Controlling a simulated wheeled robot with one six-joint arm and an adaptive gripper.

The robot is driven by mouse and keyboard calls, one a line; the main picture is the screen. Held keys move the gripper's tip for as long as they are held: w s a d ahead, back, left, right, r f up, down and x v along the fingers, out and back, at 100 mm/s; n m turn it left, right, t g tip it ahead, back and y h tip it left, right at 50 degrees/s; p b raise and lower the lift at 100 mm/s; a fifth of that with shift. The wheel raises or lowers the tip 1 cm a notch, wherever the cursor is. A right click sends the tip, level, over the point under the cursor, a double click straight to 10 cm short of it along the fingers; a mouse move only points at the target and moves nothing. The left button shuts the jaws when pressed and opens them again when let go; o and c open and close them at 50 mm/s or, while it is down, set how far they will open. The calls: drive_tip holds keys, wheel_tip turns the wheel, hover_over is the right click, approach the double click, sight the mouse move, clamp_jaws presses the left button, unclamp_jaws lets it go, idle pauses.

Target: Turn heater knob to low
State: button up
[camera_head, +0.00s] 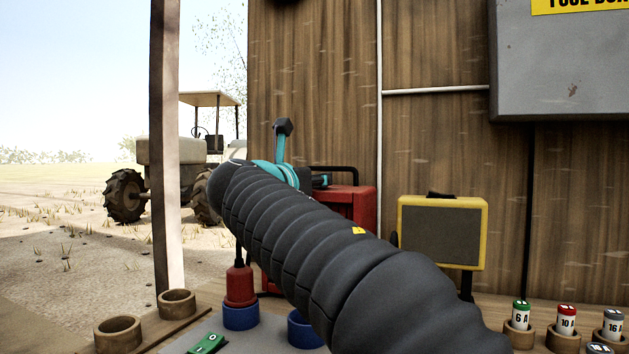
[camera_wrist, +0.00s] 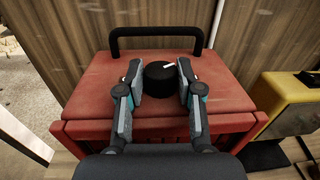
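The heater is a red box (camera_wrist: 90,82) with a black handle (camera_wrist: 156,32) at its far top edge in the wrist view; its red side (camera_head: 363,209) shows partly behind my arm in the head view. A round black knob (camera_wrist: 160,82) with a white pointer line sits on its top. The line points up and to the right. No dial markings are readable. My gripper (camera_wrist: 156,72) has one finger on each side of the knob. A narrow gap shows at the right finger; I cannot tell whether the left finger touches. In the head view my arm hides the knob.
A yellow-framed box (camera_head: 443,235) stands right of the heater; it also shows in the wrist view (camera_wrist: 285,103). Fuses (camera_head: 566,320) in holders stand at the bench's right. A red plug (camera_head: 240,284) sits in a blue socket (camera_head: 240,315). A wooden wall stands behind the heater.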

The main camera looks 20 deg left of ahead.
drive_tip(key=shift+d+n+y, duration=0.1)
drive_tip(key=shift+n+y, duration=0.2)
drive_tip(key=shift+y, duration=0.2)
drive_tip(key=n+y, duration=0.1)
drive_tip(key=y, duration=0.1)
drive_tip(key=n+y+p, duration=0.1)
drive_tip(key=shift+d+r+y, duration=0.15)
drive_tip(key=shift+d+y, duration=0.05)
drive_tip(key=shift+y, duration=0.2)
drive_tip(key=shift+d+n+g+y+p, duration=0.1)
drive_tip(key=shift+n+g+y+p, duration=0.2)
drive_tip(key=shift+n+y+p, duration=0.8)
drive_tip(key=shift+n+y, duration=0.5)
drive_tip(key=shift+y, duration=0.5)
drive_tip(key=shift+g, duration=0.3)
drive_tip(key=o, duration=1.2)
drive_tip(key=shift+c, duration=0.2)
